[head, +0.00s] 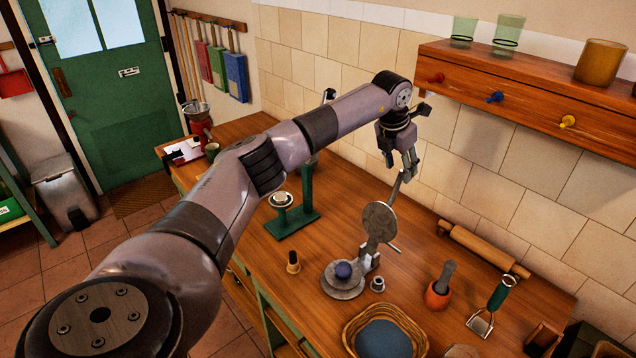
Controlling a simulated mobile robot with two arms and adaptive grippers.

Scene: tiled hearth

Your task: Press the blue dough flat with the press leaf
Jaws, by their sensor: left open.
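A metal press stands on the wooden worktop. Its round leaf (379,222) is raised, tilted up on its hinge, with a flat handle (397,190) pointing up from it. The blue dough (343,270) is a small rounded lump on the round lower plate (338,291). My left gripper (404,170) is open, pointing down at the top end of the leaf's handle. The fingers overlap the handle's tip in the picture; I cannot tell whether they touch it. My right gripper is not in view.
A green stand (294,219) is left of the press, and a small wooden-topped tool (293,262) is nearer. A basket (350,325) is in front. A wall shelf (530,95) is at right.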

